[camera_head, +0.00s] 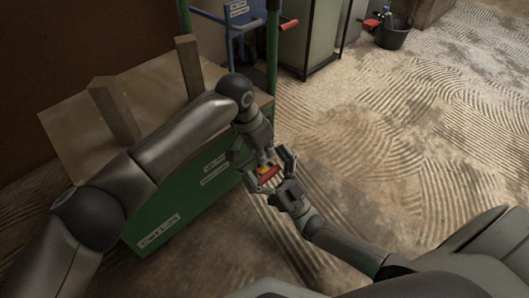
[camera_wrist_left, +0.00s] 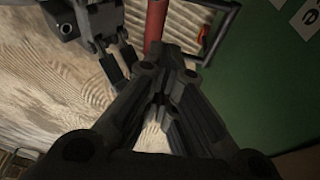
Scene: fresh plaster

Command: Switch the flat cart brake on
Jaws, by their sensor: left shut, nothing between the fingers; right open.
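The green flat cart (camera_head: 190,200) stands at the left with labels on its side. A red brake bar (camera_head: 265,175) with a yellow-orange part sticks out at its near right corner. In the left wrist view a red bar (camera_wrist_left: 155,22) shows at the top, beside a black frame (camera_wrist_left: 216,40) near the green cart wall. My left gripper (camera_head: 263,160) is shut and empty, right by the brake; its fingers (camera_wrist_left: 164,85) fill the middle of its wrist view and hide part of the bar. My right gripper (camera_head: 267,167) is open, its fingers around the brake area; contact is unclear.
A blue cart (camera_head: 240,15) with red handles and a metal cabinet (camera_head: 308,40) are behind. A dark bucket (camera_head: 392,35) stands at the back. The patterned floor (camera_head: 430,130) at right is clear.

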